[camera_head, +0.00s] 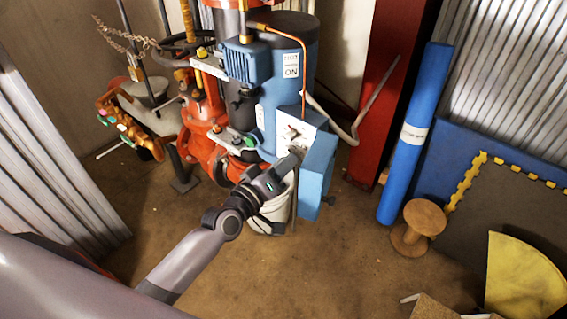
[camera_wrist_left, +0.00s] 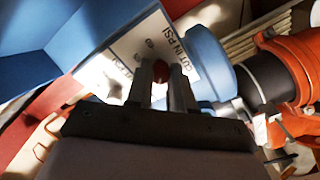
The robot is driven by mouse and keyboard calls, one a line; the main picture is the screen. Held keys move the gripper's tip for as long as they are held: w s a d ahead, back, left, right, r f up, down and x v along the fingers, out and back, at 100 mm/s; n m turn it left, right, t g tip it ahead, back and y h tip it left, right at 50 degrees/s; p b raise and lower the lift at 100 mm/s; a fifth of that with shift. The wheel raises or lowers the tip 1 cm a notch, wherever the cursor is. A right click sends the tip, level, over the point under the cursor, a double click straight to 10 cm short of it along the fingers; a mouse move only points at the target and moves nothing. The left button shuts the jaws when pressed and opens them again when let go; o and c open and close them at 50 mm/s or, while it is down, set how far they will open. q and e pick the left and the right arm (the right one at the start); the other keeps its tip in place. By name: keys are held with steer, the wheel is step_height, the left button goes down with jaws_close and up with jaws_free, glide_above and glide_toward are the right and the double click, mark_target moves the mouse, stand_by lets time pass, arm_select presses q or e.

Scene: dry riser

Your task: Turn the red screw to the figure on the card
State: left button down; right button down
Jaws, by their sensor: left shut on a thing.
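In the left wrist view the red screw (camera_wrist_left: 161,72) sits between the two fingers of my left gripper (camera_wrist_left: 163,76), which is shut on it. The fingers hide part of the screw. Around it is a white plate (camera_wrist_left: 186,48) on a blue box, with the printed words "CUT IN PSI". In the head view my left gripper (camera_head: 296,153) reaches the lower part of the white plate (camera_head: 286,134), and the screw is hidden there. A small white card (camera_head: 291,64) on the blue tank ends in "ON"; its upper line is too small to read. My right gripper is in neither view.
An open blue box door (camera_head: 318,168) hangs just right of my left gripper. Red pipework (camera_head: 199,140) stands close on the left. A white bucket (camera_head: 272,212) is below the gripper.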

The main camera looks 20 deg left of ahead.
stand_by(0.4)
arm_select(q)
steer(key=c, duration=1)
jaws_free()
steer(key=v, duration=0.7)
steer(key=shift+s, duration=0.15)
